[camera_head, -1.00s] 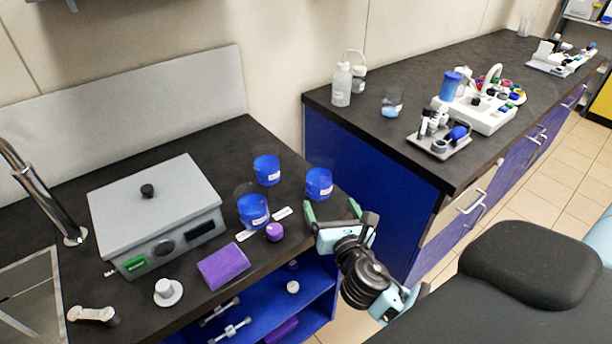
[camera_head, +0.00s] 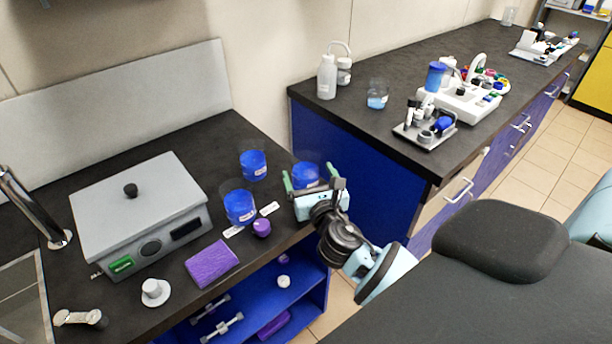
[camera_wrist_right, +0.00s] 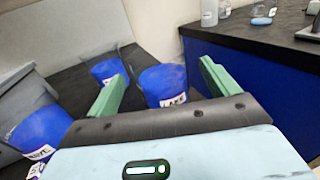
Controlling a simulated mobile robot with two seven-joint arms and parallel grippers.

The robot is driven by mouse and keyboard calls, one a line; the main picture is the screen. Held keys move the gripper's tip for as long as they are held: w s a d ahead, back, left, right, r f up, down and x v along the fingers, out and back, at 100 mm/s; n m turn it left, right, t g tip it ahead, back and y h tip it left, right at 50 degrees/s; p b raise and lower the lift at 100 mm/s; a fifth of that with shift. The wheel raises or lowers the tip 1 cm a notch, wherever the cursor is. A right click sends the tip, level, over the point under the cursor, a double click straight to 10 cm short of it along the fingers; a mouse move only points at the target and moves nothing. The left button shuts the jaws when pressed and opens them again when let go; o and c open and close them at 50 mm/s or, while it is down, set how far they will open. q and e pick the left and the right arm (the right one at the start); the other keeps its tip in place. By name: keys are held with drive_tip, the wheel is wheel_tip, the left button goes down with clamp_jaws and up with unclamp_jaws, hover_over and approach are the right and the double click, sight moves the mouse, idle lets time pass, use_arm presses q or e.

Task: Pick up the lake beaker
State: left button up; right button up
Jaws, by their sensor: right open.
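The lake beaker (camera_head: 306,173) is a clear beaker of blue liquid at the right edge of the dark bench. In the right wrist view, the lake beaker (camera_wrist_right: 165,84) shows a white label reading LAKE. My right gripper (camera_head: 310,178) is open, its green fingers pointing at the beaker from the front. In the right wrist view, the gripper's fingers (camera_wrist_right: 162,74) appear on either side of the beaker. I cannot tell whether they touch it. My left gripper is not in view.
Two similar blue beakers stand nearby, one behind (camera_head: 253,165) and one at the left (camera_head: 240,207). A purple knob-like item (camera_head: 261,227), a purple block (camera_head: 212,263) and a grey device (camera_head: 140,215) are on the bench. A blue-sided counter (camera_head: 350,150) stands at the right.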

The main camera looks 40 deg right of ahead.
sight(302, 158)
drive_tip(key=x, duration=0.3)
drive_tip(key=shift+w+d+r, duration=0.1)
drive_tip(key=shift+w+d, duration=0.05)
drive_tip(key=shift+w, duration=0.25)
drive_tip(key=c, duration=1.1)
